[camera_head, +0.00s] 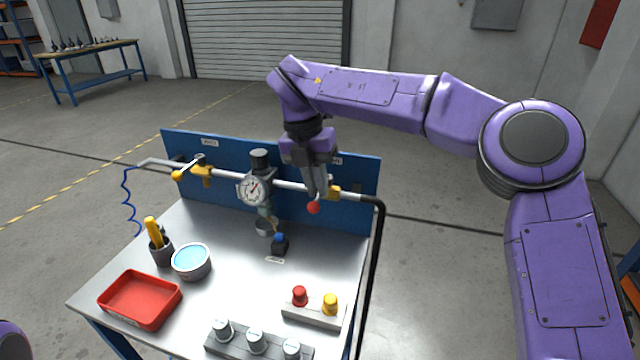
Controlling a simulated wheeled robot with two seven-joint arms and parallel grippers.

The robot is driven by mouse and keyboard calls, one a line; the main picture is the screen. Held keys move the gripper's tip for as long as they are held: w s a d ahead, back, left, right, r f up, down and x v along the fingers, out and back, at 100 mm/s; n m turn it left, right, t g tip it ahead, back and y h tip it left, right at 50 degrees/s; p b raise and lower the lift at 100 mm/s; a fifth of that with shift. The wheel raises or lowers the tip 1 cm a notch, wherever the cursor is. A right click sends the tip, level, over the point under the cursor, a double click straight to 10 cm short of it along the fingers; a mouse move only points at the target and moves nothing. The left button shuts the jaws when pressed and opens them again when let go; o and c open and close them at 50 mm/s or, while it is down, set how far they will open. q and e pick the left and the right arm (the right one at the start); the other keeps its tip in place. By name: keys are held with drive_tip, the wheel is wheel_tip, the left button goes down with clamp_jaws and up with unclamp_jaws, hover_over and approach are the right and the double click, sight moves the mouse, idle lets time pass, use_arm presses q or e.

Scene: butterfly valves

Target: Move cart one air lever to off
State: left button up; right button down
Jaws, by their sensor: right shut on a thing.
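A steel-topped cart (225,300) with a blue back panel (360,170) carries a horizontal pipe with two valves. My right gripper (317,195) reaches down from above to the right valve. It is shut on the red-knobbed lever (314,208), whose red ball shows just below the fingertips. The rest of this lever is largely hidden by the fingers. The left valve (197,172) has a lever with a yellow ball end. The label behind my gripper is partly covered. My left gripper is out of view.
A gauge (252,190) and regulator stand mid-pipe. On the cart top are a red tray (140,300), a blue-filled bowl (191,262), a tool cup (162,252), red and yellow buttons (314,303) and a grey knob block (257,342). A black hose (376,260) drops at the right edge.

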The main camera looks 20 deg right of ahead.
idle(0.5)
drive_tip(key=c, duration=1.2)
unclamp_jaws()
drive_tip(key=shift+w, duration=0.1)
drive_tip(key=r+p, duration=0.1)
drive_tip(key=r, duration=0.2)
drive_tip(key=w+a+r+p, duration=0.1)
drive_tip(key=r, duration=0.2)
drive_tip(key=r+p, duration=0.1)
drive_tip(key=r, duration=0.3)
drive_tip(key=shift+w+a+r, duration=0.1)
drive_tip(key=shift+w+a, duration=0.1)
drive_tip(key=shift+a, duration=0.1)
